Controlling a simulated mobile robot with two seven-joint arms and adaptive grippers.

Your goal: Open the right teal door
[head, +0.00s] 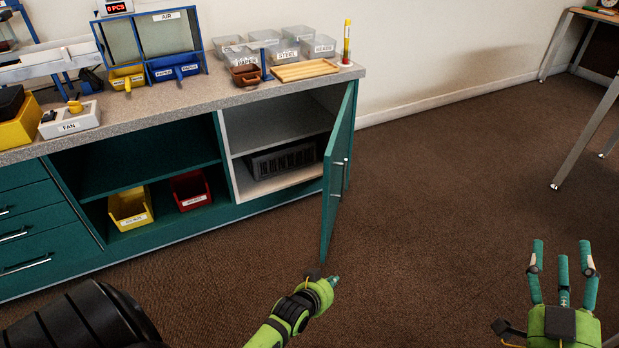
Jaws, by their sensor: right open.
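The right teal door (333,206) stands swung open, well out from the counter. It shows nearly edge-on, with its slim metal handle (340,162) facing right. The cabinet (281,130) behind it shows a pale inside with one shelf. My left gripper (334,281) is low in the middle, in front of the door's lower edge, and not visibly touching it. Its fingers are mostly hidden, only a teal tip shows. My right gripper (563,270) is at the lower right, fingers spread and empty, well away from the door.
A dark slotted box (282,160) lies in the cabinet. Yellow (131,207) and red (191,190) bins stand in the open bay to the left. Clear bins and a wooden tray (304,70) are on the counter. The brown floor (440,180) right of the door is clear.

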